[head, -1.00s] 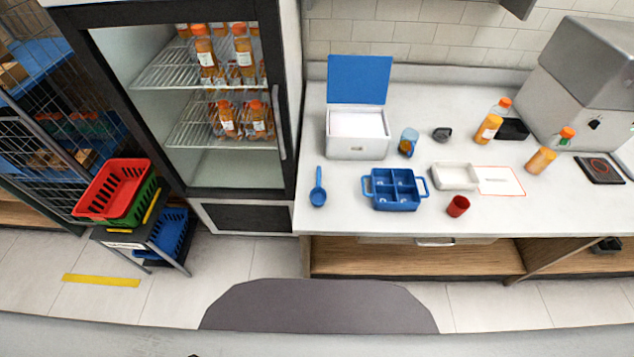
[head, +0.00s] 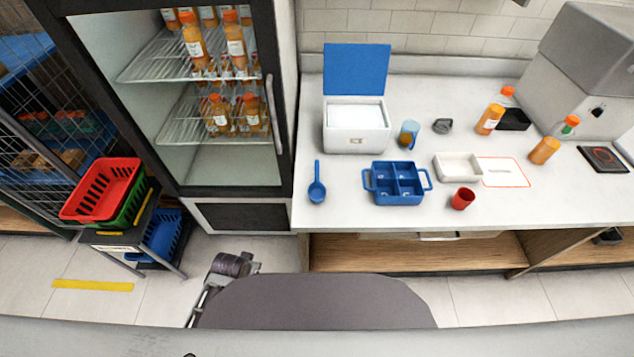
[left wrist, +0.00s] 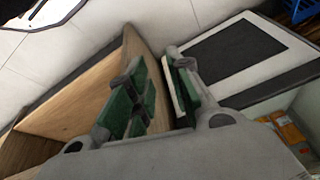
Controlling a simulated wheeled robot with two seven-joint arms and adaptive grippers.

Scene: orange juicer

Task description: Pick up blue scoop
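The blue scoop (head: 317,188) lies on the white counter near its left front edge, with its bowl toward the front and its handle pointing back. My left arm shows low in the head view, below and left of the scoop, in front of the counter and well apart from it. In the left wrist view my left gripper (left wrist: 154,62) has its green-padded fingers apart with nothing between them. The scoop does not show in that view. My right gripper is in neither view.
A blue divided tray (head: 399,198) stands right of the scoop, with a white box (head: 357,138) with a raised blue lid behind. A red cup (head: 462,199), white dish (head: 457,168) and blue-handled cup (head: 409,133) stand farther right. The fridge (head: 283,120) borders the counter's left side.

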